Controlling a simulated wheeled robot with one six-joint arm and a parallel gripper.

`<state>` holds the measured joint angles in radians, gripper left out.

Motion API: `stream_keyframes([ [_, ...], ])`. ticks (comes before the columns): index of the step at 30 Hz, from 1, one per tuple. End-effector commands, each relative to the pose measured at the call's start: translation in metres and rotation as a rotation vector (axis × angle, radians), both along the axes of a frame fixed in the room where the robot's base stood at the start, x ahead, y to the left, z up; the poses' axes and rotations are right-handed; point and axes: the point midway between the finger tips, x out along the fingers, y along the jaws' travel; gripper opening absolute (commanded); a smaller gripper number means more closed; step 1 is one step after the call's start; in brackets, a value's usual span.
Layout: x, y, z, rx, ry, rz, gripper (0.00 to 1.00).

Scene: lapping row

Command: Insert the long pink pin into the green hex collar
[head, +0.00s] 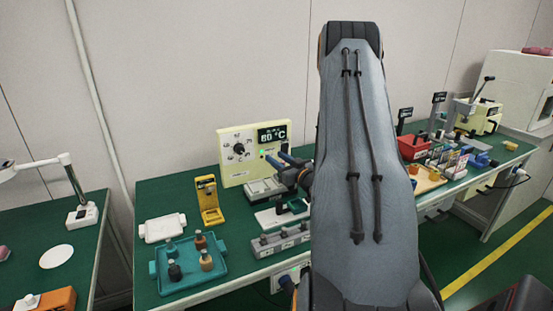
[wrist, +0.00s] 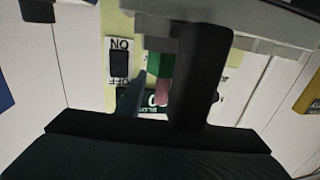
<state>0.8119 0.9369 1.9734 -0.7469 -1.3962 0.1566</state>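In the wrist view, a short pink piece (wrist: 162,93), which looks like the pink pin, shows in the gap between my fingers. A green block (wrist: 160,65), which looks like the hex collar, adjoins it on the upper side in this upside-down picture. I cannot tell whether the pin is inside the collar. In the wrist view my gripper (wrist: 158,92) has a bluish finger at left and a dark one at right, with a gap beside the pink. My arm hides much in the head view.
The cream panel (head: 238,168) stands close behind my gripper. A teal tray (head: 205,287) with several bottles, a white tray (head: 163,228) and a yellow stand (head: 209,201) are at left. A grey block (head: 280,241) lies in front. A red bin (head: 412,147) stands at right.

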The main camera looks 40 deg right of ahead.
Motion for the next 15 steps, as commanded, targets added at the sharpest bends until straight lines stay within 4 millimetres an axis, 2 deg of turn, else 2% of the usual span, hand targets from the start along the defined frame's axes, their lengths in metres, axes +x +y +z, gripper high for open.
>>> stream_keyframes([
  [9,-0.049,0.002,0.001,0.000,-0.003,-0.004,0.34],
  [15,-0.067,0.004,0.001,0.000,-0.003,-0.002,0.34],
])
